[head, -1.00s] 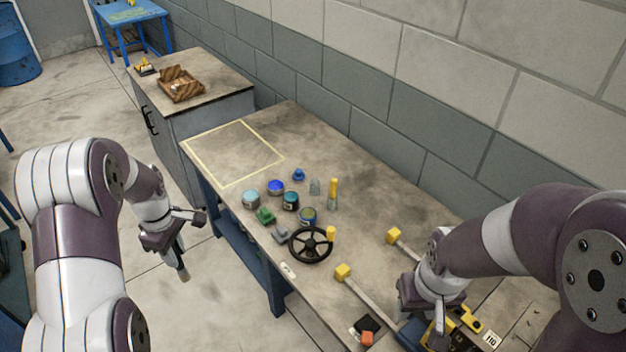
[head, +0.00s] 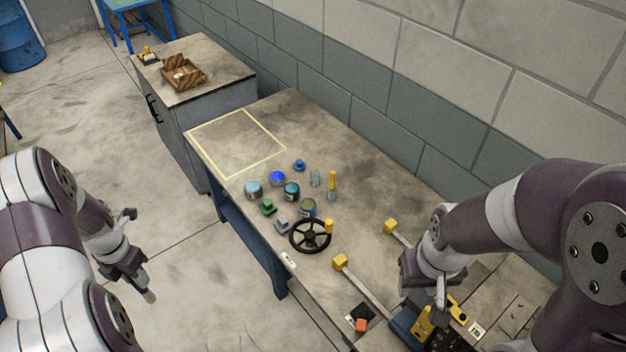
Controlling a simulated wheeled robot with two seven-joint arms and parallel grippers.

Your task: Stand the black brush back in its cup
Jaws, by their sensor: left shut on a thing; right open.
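My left gripper (head: 132,270) hangs over the floor to the left of the bench, away from its edge. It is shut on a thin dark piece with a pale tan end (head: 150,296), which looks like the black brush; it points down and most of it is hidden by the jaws. A small clear cup (head: 315,178) stands on the bench and looks empty. Just right of it a second clear cup (head: 332,194) holds an upright yellow-handled tool (head: 332,179). My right gripper (head: 440,305) is open, low over the near right end of the bench.
A yellow-outlined square (head: 236,142) is empty. Yellow-ended bars (head: 365,285) lie near my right arm.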

